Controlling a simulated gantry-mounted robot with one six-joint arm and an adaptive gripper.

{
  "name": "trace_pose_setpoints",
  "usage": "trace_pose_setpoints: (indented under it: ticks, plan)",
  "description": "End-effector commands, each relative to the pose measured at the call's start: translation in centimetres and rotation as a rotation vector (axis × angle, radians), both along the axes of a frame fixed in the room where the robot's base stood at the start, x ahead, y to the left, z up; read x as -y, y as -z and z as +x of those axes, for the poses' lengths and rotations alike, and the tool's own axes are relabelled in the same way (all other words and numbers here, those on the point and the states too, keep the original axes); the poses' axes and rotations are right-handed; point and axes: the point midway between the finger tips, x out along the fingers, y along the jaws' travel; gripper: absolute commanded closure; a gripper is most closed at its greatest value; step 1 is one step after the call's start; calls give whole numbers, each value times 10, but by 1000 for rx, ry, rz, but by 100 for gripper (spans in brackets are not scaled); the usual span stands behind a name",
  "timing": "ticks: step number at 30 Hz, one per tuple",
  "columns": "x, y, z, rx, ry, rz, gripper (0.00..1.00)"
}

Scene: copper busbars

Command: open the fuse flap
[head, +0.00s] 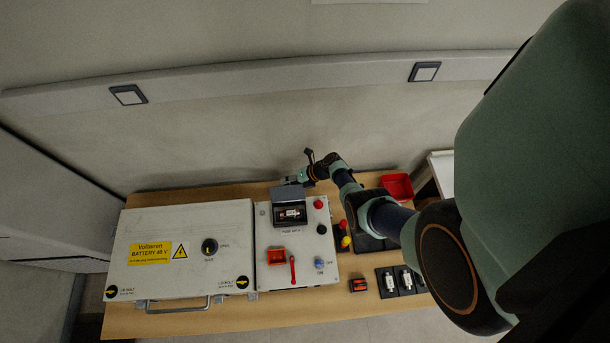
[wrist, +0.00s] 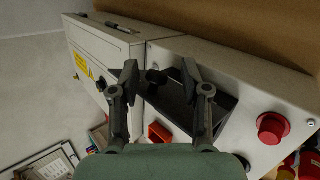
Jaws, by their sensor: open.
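The grey fuse flap (head: 287,193) stands raised at the back of the fuse opening on the control box in the head view. The opening shows a white fuse (head: 291,214) inside. In the wrist view the flap (wrist: 168,98) is a dark panel behind and between my fingers, partly hidden by them. My gripper (head: 309,170) is just behind and above the flap in the head view. In the wrist view my gripper (wrist: 160,73) is open, its fingers on either side of a small dark knob (wrist: 157,76). I cannot tell if they touch it.
The control box (head: 263,237) also carries a red button (head: 318,204), a red lever (head: 293,270) and a blue knob (head: 319,263). The battery box (head: 150,222) adjoins it at left. A red bin (head: 397,186) and spare fuses (head: 406,280) lie to the right. The wall stands behind.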

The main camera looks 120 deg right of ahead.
Motion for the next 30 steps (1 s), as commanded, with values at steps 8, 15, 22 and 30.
trace_pose_setpoints:
  ticks: [8, 15, 22, 30]
  plan:
    - [-22, -34, -31, -4, 5, 2, 53]
    - [-38, -63, -56, -3, 4, 2, 53]
    - [-41, -69, -60, -3, 1, 3, 53]
    - [-41, -69, -60, -3, 1, 3, 53]
